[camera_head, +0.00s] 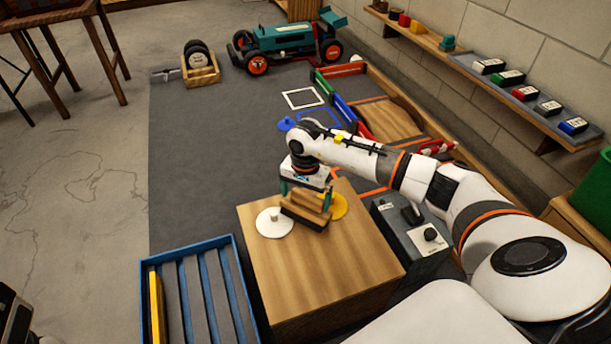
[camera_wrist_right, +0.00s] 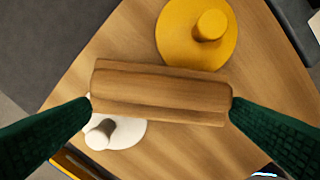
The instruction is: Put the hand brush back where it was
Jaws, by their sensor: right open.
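The hand brush (camera_head: 304,212), a wooden block with a dark lower side, is over the top of the wooden box (camera_head: 300,255), between a white knobbed disc (camera_head: 270,226) and a yellow knobbed disc (camera_head: 338,207). My right gripper (camera_head: 306,194) is above it, pointing down. In the right wrist view the brush (camera_wrist_right: 160,92) lies between the two green fingers, one at each end. The jaws are open; I cannot tell whether the fingertips touch it. I cannot tell whether the brush rests on the box. My left gripper does not show.
A blue tray (camera_head: 233,262) with grey slots and a yellow strip stands left of the box. A grey control box (camera_head: 410,235) is at its right. A teal racecar (camera_head: 285,38), a wheel holder (camera_head: 201,68) and coloured bins (camera_head: 345,110) lie further back. Grey mat is clear at left.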

